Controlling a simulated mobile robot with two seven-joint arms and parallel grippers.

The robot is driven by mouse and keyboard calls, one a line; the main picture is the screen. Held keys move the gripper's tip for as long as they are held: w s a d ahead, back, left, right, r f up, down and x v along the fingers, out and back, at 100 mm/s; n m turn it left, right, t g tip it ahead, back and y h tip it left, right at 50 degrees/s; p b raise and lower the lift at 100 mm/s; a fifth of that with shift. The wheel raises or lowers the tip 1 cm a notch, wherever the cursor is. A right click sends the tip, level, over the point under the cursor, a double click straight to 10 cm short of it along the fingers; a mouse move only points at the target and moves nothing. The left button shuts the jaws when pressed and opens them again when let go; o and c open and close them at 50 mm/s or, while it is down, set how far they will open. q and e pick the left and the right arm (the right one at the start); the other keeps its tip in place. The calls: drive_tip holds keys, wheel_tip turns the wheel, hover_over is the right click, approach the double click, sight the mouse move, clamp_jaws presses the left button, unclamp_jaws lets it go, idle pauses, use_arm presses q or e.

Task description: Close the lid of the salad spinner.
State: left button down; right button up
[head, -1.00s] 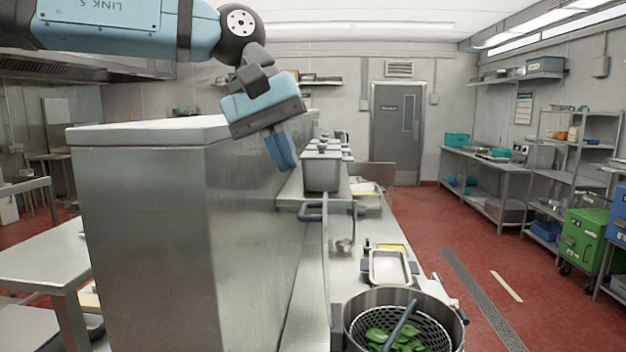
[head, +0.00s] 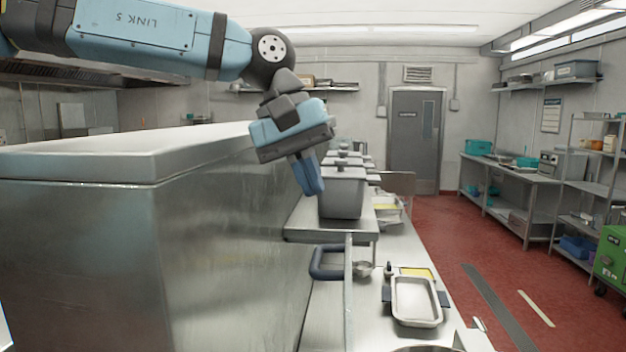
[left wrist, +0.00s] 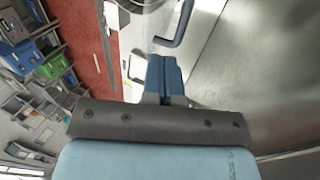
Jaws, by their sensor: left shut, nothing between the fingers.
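The salad spinner (head: 425,349) shows only as a sliver of metal rim at the bottom edge of the head view. Its lid (head: 348,300) appears to stand upright, seen nearly edge-on, with a dark blue handle (head: 328,262) on its left side. A matching dark handle (left wrist: 178,25) shows at the top of the left wrist view. My left gripper (head: 313,190) is shut and empty, pointing down, above and behind the handle in the head view and apart from it. Its blue fingers (left wrist: 164,75) are together in the wrist view. My right gripper is not in view.
A large steel cabinet (head: 150,250) fills the left, close beside the handle. A metal tray (head: 415,300) lies on the counter to the right of the lid. Lidded grey containers (head: 342,195) stand behind my gripper.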

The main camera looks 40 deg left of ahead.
use_arm(q)
drive_tip(key=p+x, duration=0.1)
drive_tip(key=x, duration=0.6)
drive_tip(key=shift+f, duration=0.3)
drive_tip(key=shift+w, duration=0.15)
